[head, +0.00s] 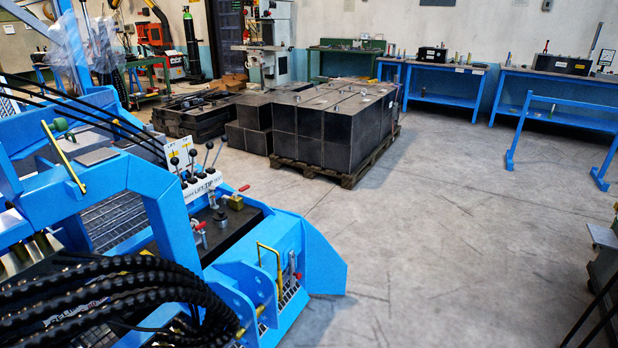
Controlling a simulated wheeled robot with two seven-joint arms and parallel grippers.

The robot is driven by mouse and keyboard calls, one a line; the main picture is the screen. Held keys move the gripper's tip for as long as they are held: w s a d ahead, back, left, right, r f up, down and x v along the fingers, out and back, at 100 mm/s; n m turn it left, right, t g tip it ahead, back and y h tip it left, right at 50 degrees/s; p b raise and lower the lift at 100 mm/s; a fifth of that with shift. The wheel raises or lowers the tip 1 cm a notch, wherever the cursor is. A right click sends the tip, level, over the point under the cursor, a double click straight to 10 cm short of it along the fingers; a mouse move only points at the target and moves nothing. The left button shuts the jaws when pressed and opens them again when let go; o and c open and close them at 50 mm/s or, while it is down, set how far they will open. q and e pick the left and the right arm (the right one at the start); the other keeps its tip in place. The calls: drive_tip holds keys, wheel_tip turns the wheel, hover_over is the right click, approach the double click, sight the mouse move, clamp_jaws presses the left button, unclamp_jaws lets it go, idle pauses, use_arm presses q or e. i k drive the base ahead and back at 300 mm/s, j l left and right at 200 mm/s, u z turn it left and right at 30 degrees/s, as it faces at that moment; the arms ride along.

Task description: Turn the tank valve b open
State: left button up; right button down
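A blue machine (270,256) fills the left side of the head view. A black tank top (232,225) is set into it. A brass valve with a red handle (235,202) sits at the tank's back right corner. Another small red-handled fitting (200,230) stands at the tank's left edge, and a third (293,264) is on the blue side plate. No label shows which is tank valve b, and I cannot tell whether any is open. Neither of my grippers is in view.
Several black-knobbed levers (193,165) rise behind the tank. Thick black hoses (110,295) cross the lower left, and a yellow handle (268,260) stands near the side plate. Black blocks on a pallet (345,180) are behind. Concrete floor (450,250) is open to the right.

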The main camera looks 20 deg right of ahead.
sight(234, 194)
drive_tip(key=i+l+z, duration=0.1)
drive_tip(key=i+l+u, duration=0.6)
drive_tip(key=l, duration=0.15)
drive_tip(key=i+l+u, duration=0.25)
drive_tip(key=l, duration=0.15)
drive_tip(key=k, duration=0.1)
